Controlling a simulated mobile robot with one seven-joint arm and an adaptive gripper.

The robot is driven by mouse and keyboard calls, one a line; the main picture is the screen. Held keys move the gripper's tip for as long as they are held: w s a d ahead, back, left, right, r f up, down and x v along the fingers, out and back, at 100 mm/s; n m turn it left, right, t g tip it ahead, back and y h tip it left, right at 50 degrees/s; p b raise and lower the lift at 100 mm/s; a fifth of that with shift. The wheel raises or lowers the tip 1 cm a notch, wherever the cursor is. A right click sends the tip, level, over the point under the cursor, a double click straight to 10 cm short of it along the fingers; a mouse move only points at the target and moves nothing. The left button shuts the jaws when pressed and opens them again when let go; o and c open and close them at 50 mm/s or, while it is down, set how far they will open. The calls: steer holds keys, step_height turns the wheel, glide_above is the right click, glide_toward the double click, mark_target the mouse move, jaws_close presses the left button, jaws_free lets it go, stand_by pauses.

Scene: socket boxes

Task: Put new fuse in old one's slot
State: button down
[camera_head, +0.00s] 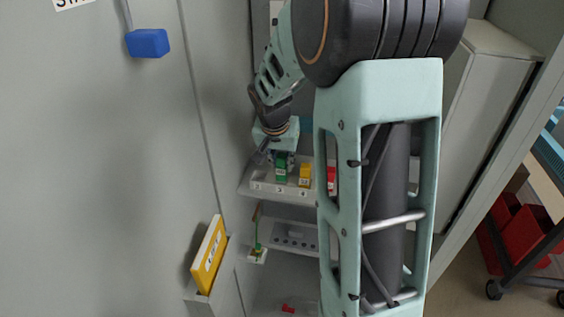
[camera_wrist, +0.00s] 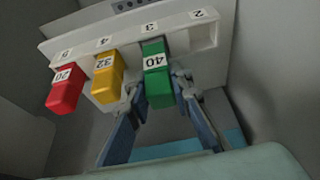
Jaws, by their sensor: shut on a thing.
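My gripper (camera_wrist: 158,92) is shut on a green fuse (camera_wrist: 156,62) marked 40. One finger lies on each side of the fuse's lower end in the wrist view. The fuse lines up with slot 3 of the white fuse holder (camera_wrist: 72,45); I cannot tell how deep it sits. A yellow fuse (camera_wrist: 106,80) marked 32 is at slot 4. A red fuse (camera_wrist: 64,90) marked 20 is at slot 5. Slot 2 (camera_wrist: 203,36) looks empty. In the head view, the green fuse (camera_head: 281,172) shows below my gripper (camera_head: 279,156), left of the yellow fuse (camera_head: 305,175).
Below the holder, a grey shelf (camera_head: 290,237) carries a panel with round holes. A small red item (camera_head: 288,308) lies lower down. A yellow binder (camera_head: 209,258) stands in a pocket at left. A blue tag (camera_head: 148,43) hangs on the left panel. Cabinet walls are close on both sides.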

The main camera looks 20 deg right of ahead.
steer(key=shift+f+b, duration=0.5)
steer(key=shift+b, duration=0.05)
steer(key=shift+f+b, duration=0.5)
steer(key=shift+b, duration=0.1)
steer(key=c, duration=1.7)
jaws_free()
steer(key=shift+o, duration=0.2)
steer(key=shift+r, duration=0.15)
